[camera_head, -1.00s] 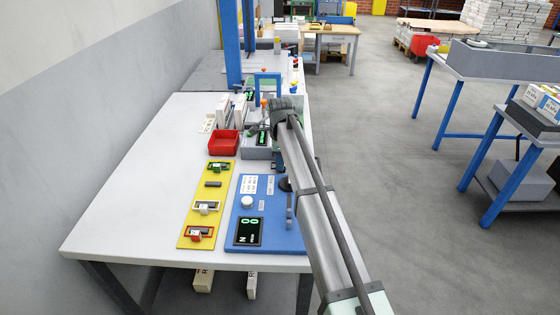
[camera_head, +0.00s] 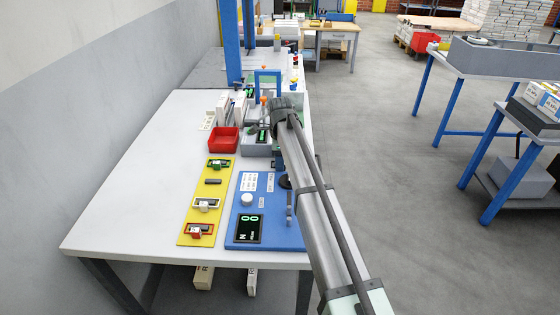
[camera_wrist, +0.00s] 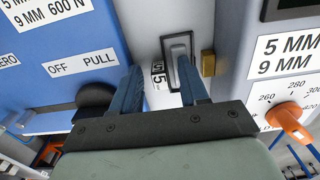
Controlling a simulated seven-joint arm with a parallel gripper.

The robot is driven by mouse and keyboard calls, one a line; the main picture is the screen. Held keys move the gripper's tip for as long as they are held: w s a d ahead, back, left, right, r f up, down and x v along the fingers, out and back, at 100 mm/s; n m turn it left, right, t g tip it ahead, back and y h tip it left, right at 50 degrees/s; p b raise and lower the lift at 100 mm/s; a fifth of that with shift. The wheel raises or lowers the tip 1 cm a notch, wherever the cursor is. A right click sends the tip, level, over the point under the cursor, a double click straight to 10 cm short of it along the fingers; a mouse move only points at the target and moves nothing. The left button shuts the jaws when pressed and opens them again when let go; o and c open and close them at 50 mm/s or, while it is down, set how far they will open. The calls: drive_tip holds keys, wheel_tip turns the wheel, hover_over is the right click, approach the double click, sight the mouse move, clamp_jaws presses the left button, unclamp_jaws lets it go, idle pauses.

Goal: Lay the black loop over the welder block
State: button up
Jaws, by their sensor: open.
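My gripper (camera_wrist: 160,84) is open in the wrist view, with two blue fingers pointing down towards the bench. A dark grey rectangular loop-like frame (camera_wrist: 165,48) stands just ahead, close to the right finger; I cannot tell whether they touch, or whether this is the black loop. A small brass block (camera_wrist: 208,63) is to its right, beside a grey unit (camera_wrist: 236,45) marked 5 MM and 9 MM with an orange dial knob (camera_wrist: 288,120). In the head view a grey unit with a green display (camera_head: 257,145) stands left of my arm's end, which hides the gripper.
A blue panel (camera_head: 240,215) and a yellow strip (camera_head: 195,225) with coloured tools and a dark bar (camera_head: 213,181) lie on the white table (camera_head: 135,205). A red bin (camera_head: 223,140) stands behind the strip. A black knob (camera_wrist: 96,95) is left of the fingers. The table's left side is clear.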

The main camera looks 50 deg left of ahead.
drive_tip(key=shift+s, duration=0.1)
wheel_tip(320, 180, up, 21)
idle(1.5)
drive_tip(key=shift+f, duration=0.15)
